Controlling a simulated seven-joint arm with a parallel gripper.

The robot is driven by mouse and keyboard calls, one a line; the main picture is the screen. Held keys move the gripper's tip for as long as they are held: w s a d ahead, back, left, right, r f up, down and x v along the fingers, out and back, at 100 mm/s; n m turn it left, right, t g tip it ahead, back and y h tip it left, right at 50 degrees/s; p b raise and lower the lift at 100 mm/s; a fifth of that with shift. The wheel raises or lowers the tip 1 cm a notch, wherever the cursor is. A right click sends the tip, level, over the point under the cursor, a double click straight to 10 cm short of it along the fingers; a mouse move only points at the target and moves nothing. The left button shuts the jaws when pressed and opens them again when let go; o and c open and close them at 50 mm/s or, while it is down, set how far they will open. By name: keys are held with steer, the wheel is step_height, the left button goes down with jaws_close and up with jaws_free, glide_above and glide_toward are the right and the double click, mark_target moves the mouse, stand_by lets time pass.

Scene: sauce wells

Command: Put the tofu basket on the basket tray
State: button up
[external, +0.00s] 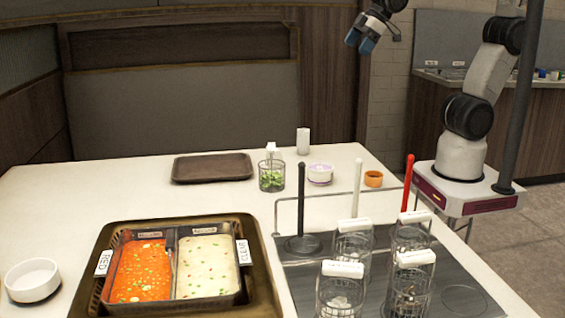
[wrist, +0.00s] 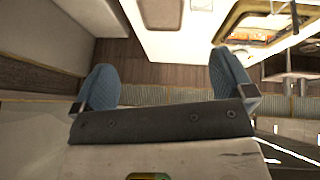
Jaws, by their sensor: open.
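Several wire baskets with white handles stand at the front right. The front-left one (external: 341,291) holds pale pieces and may be the tofu basket; its label is too small to read. A flat brown tray (external: 212,168), probably the basket tray, lies empty at the back of the table. My gripper (external: 367,40) is high above the back right of the table, far from the baskets and tray. In the wrist view my gripper (wrist: 165,82) has its two blue fingers wide apart with nothing between them.
A divided pot of red (external: 140,272) and white soup (external: 204,268) sits front left, beside a white bowl (external: 32,279). A basket of greens (external: 271,180), a white tub (external: 320,173) and an orange cup (external: 373,179) stand behind. Upright black, white and red rods rise near the baskets.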

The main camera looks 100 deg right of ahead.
steer(key=s+d+f+m+g+y, duration=0.1)
steer(key=s+f+g, duration=0.2)
steer(key=s, duration=1.3)
steer(key=shift+d+f, duration=0.2)
steer(key=shift+f, duration=0.3)
